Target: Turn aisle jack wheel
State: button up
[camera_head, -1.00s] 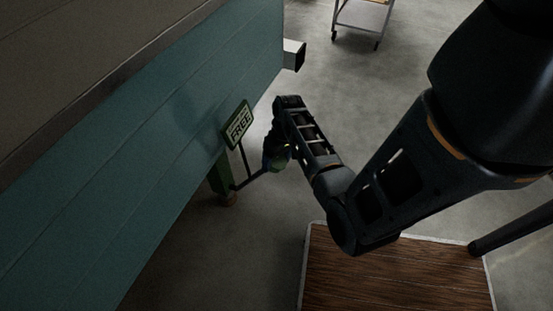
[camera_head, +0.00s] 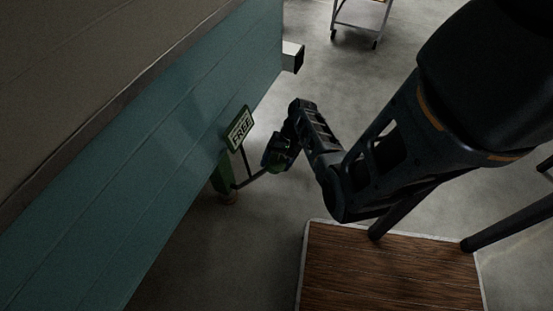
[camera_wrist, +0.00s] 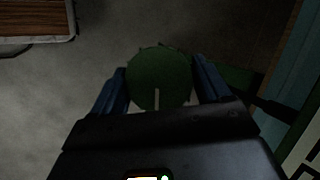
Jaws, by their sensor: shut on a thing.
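The jack wheel is a dark green disc (camera_wrist: 160,75) with a pale mark near its lower edge in the wrist view. My gripper (camera_wrist: 160,88) has one blue finger on each side of it and is shut on it. In the head view my gripper (camera_head: 276,158) is at the end of a thin dark rod (camera_head: 250,179), and the wheel is mostly hidden there. The rod runs left to a green jack leg (camera_head: 222,178) under the camper side. A small sign reading FREE (camera_head: 240,129) stands above the rod.
The teal camper wall (camera_head: 130,170) fills the left, close to my gripper. A square metal tube (camera_head: 293,57) juts from its end. A wooden-topped platform (camera_head: 390,270) lies below my arm. A trolley (camera_head: 358,22) stands far back. Grey floor is clear between.

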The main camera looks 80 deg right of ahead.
jog(key=shift+w+m+t, duration=0.15)
jog(key=shift+m+t, duration=0.15)
jog(key=shift+m, duration=0.2)
jog(key=o, duration=1)
jog(key=p+v, duration=0.1)
jog(key=v, duration=0.7)
jog(key=shift+d+p, duration=0.1)
jog(key=shift+p, duration=0.25)
jog(key=shift+f, duration=0.1)
